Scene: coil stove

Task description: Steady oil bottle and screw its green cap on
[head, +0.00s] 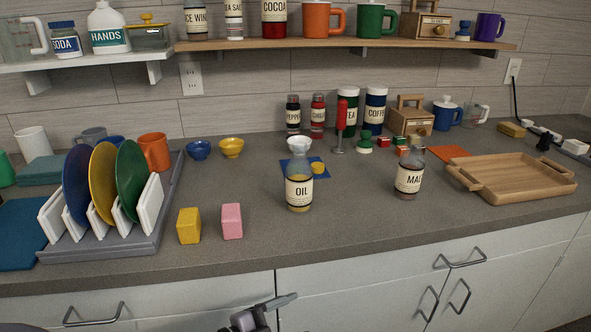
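The oil bottle (299,192), clear with a cream OIL label and amber liquid low inside, stands upright on the counter left of centre. A white funnel-like piece (299,145) shows at its top; I cannot tell whether it sits in the neck or behind it. A small green piece with a pale base (364,142) stands farther back to the right; I cannot tell whether it is the green cap. My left gripper (285,301) is low in front of the cabinets, below the counter edge and apart from the bottle. Its finger opening is unclear. My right gripper is out of view.
A second labelled bottle (409,178) stands right of the oil bottle. Yellow (189,226) and pink (232,221) blocks are at front left, beside a plate rack (100,240). A wooden tray (520,180) is at right. The front counter between the bottles is clear.

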